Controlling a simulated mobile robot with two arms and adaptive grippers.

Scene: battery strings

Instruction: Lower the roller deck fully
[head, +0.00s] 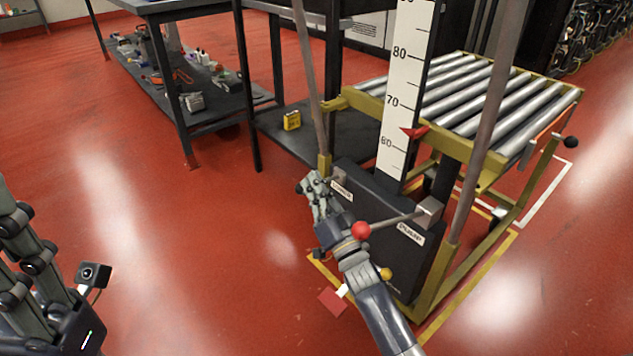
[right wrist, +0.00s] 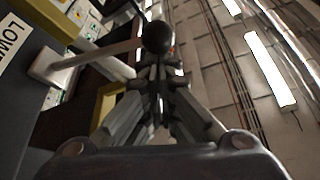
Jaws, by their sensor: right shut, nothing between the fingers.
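The roller deck (head: 470,95) of the yellow lift cart is raised on its frame. A red pointer (head: 413,132) sits between 60 and 70 on the white scale (head: 404,75). My right gripper (head: 312,185) is shut and empty at the LOWER label (head: 341,190) on the dark pump box (head: 385,235). In the right wrist view, the lower lever's black knob (right wrist: 158,37) is just past my fingertips (right wrist: 160,82); contact is unclear. A second lever has a red knob (head: 361,231). My left gripper (head: 18,225) is at the left edge, partly cut off.
A dark workbench (head: 190,10) stands behind, with items on its lower shelf (head: 205,115). A yellow object (head: 291,121) lies on a dark shelf beside the cart. Yellow and white floor lines surround the cart. The red floor (head: 200,260) at left is clear.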

